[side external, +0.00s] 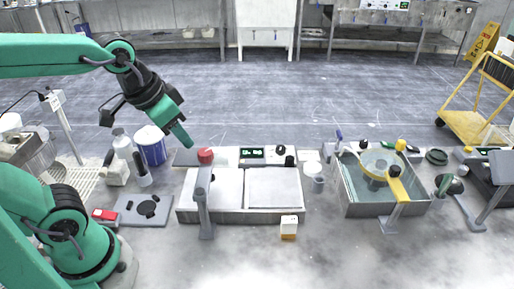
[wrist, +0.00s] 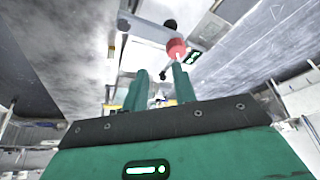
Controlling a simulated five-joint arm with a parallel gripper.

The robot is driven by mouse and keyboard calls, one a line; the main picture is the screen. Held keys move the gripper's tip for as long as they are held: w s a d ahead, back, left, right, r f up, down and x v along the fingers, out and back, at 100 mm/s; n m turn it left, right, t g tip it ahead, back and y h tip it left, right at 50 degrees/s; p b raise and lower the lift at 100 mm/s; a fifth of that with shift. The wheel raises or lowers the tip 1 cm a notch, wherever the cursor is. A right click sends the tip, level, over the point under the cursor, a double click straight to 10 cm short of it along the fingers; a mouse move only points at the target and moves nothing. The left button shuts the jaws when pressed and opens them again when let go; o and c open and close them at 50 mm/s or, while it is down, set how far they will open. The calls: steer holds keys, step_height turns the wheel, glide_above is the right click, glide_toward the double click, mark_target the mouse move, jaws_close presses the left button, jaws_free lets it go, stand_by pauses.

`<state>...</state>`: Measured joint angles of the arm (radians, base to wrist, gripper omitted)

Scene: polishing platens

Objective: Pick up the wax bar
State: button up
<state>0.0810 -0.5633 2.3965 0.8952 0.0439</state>
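I cannot tell for sure which thing is the wax bar. A small red block with a pale patch (side external: 104,214) lies at the left, beside a grey plate. A small white and orange block (side external: 289,227) stands on the floor in front of the twin-platen machine. My gripper (side external: 184,140) is raised above the machine's back left corner, apart from both blocks. In the wrist view my gripper (wrist: 160,82) shows two green fingers spread with a gap between them. Nothing is seen held there.
The twin-platen machine (side external: 243,216) has a red knob (side external: 205,156) near my gripper and an upright grey arm (side external: 205,205) in front. A water-filled basin (side external: 348,200) stands to the right. A blue and white bucket (side external: 151,147) and bottles stand left. The front floor is mostly clear.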

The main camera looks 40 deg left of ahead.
steer(key=w+d+f+m+g, duration=0.3)
steer(key=w+d+f+m, duration=0.15)
steer(key=w+d, duration=0.45)
steer(key=m+g, duration=0.2)
steer(key=m, duration=0.1)
glide_above(290, 220)
steer(key=a, duration=0.1)
step_height(290, 220, down, 11)
steer(key=shift+s+r, duration=0.15)
steer(key=shift+r, duration=0.05)
steer(key=shift+d+f, duration=0.45)
steer(key=shift+f, duration=3.9)
jaws_close()
